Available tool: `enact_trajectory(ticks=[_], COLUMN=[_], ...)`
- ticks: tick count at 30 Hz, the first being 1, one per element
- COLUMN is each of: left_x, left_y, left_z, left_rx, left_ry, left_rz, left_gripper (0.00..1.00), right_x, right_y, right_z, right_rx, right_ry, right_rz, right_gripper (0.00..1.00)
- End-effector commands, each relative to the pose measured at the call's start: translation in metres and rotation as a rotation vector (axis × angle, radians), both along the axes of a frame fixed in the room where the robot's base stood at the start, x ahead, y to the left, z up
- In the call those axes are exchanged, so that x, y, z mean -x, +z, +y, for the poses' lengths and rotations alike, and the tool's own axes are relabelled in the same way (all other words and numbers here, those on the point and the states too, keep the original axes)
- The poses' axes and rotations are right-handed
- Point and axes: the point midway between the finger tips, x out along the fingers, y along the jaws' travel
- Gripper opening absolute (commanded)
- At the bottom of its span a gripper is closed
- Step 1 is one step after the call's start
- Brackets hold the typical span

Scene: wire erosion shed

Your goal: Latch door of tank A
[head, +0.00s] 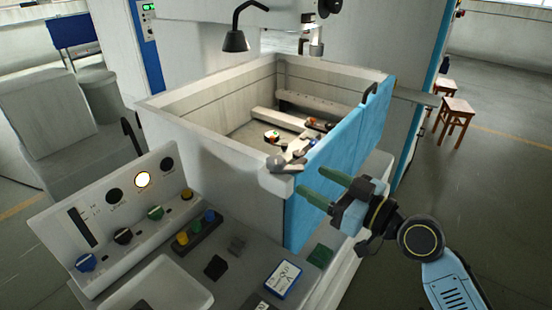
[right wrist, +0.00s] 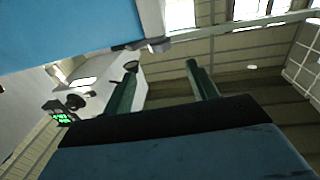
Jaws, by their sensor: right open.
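Tank A (head: 205,140) appears to be the open-topped pale tank in the middle of the head view. Its blue door (head: 345,150) stands upright along the tank's right side and looks closed against it. A grey metal latch piece (head: 284,164) sits on the rim at the door's near top corner; its exact position is unclear. My right gripper (head: 312,184) is open and empty, its green fingers pointing left beside the door's outer face, just below the latch corner. The right wrist view shows the door (right wrist: 65,30) at upper left, with a small grey piece (right wrist: 158,45) at its edge. My left gripper is out of view.
A control panel (head: 110,205) with knobs and a lit lamp stands at near left. A lamp (head: 235,41) hangs over the tank. A small labelled box (head: 283,279) lies on the near ledge. Wooden stools (head: 457,105) stand far right. The floor at right is clear.

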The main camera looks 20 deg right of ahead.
Motion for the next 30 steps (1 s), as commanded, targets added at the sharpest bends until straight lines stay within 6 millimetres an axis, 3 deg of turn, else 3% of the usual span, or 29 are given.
enact_trajectory(ticks=[9,15,21,30], left_x=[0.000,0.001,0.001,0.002], left_y=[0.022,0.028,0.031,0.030], left_z=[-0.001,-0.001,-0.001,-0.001], left_rx=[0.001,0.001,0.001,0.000], left_ry=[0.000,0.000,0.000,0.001], left_rz=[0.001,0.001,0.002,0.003], left_gripper=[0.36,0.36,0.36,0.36], right_x=[-0.058,-0.084,-0.095,-0.096], right_y=[0.004,0.001,0.000,-0.001], right_z=[0.038,0.054,0.061,0.062], right_rx=[-0.006,-0.002,0.000,0.001], right_ry=[0.002,0.001,0.001,0.001], right_rz=[0.002,0.004,0.004,0.003], right_gripper=[0.58,0.58,0.58,0.57])
